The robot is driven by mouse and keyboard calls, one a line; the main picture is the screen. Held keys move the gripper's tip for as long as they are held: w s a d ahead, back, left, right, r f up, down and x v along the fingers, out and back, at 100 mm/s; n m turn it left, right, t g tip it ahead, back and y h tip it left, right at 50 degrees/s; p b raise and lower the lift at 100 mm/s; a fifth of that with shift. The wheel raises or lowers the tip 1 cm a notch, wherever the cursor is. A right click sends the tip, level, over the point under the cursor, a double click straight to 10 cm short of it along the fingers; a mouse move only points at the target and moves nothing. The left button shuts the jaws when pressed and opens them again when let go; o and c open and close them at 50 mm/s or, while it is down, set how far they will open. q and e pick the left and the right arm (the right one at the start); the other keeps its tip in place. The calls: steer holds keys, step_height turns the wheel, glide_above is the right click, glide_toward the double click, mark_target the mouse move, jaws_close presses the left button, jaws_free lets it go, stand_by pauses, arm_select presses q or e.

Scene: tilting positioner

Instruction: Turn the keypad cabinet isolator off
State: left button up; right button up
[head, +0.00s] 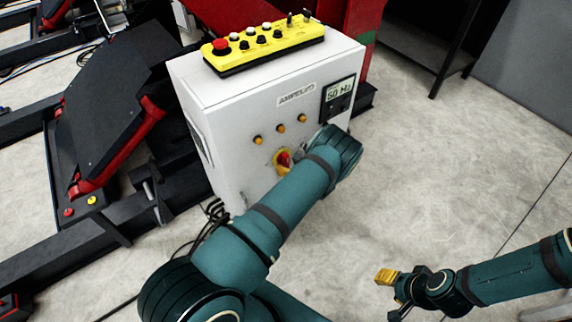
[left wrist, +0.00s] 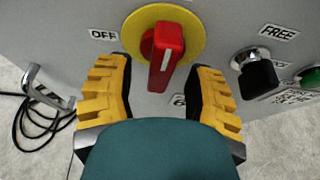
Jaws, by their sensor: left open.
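The isolator's red handle (left wrist: 164,62) sits on a round yellow plate (left wrist: 190,28) on the cabinet front. In the left wrist view the handle points down, with an OFF label (left wrist: 103,34) to its upper left. In the head view the isolator (head: 283,158) is partly covered by my left arm. My left gripper (left wrist: 160,72) is open, with its yellow-padded fingers on either side of the handle; a gap shows on both sides. In the head view it is hidden behind my arm. My right gripper (head: 391,294) hangs over the floor at the lower right, fingers apart and empty.
The white cabinet (head: 225,105) carries a yellow button pendant (head: 262,47) on top and a display (head: 338,95) in front. A black knob (left wrist: 257,72) lies right of the isolator. A black and red tilting machine (head: 100,110) stands left. Floor (head: 460,170) at right is clear.

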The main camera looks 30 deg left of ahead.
arm_select(q)
steer(key=shift+x, duration=1)
jaws_close()
